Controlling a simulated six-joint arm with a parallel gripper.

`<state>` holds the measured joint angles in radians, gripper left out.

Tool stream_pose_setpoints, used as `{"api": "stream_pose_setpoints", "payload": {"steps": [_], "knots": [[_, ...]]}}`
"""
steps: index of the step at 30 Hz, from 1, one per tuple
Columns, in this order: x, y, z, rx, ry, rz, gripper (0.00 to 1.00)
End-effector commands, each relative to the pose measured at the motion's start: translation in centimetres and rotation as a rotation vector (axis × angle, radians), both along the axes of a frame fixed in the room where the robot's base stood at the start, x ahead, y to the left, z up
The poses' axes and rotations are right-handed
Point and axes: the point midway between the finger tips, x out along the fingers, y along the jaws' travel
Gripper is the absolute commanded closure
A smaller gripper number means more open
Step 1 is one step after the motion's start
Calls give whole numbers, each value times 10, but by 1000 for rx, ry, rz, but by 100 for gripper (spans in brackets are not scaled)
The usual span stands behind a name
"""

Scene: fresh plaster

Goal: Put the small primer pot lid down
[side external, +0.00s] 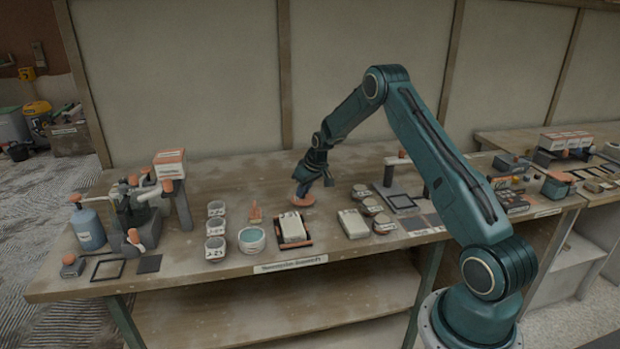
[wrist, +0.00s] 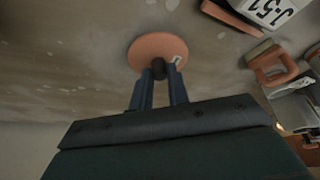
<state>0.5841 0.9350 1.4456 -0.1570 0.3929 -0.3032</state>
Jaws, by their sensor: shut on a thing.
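The small primer pot lid is a flat orange disc with a dark knob; it shows in the side view (side external: 303,202) and in the wrist view (wrist: 150,47). My gripper (wrist: 159,78) is shut on the lid's knob, with a finger on each side. In the side view my gripper (side external: 303,186) points down over the bench behind the white block in its tray. The lid looks flat and very close to the bench top; I cannot tell whether it touches. A round open pot with teal contents (side external: 252,237) stands to the front left.
A white block (side external: 293,228) lies in a dark and orange tray in front of the lid. Several small cups (side external: 215,228) stand left, a small orange-brown piece (side external: 255,213) nearer. A pale block (side external: 353,223) and round tins (side external: 372,206) stand right. Bench behind the lid is bare.

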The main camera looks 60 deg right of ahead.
Motion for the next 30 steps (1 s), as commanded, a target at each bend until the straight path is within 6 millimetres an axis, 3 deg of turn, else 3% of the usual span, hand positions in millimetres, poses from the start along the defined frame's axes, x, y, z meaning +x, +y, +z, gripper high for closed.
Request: {"api": "stream_pose_setpoints", "payload": {"steps": [4,18,19,21,30], "knots": [[0,0,-12,-1,-1,0,100],[0,0,-16,0,0,1,100],[0,0,-16,0,0,1,77],[0,0,-16,0,0,1,64],[0,0,-16,0,0,1,61]]}}
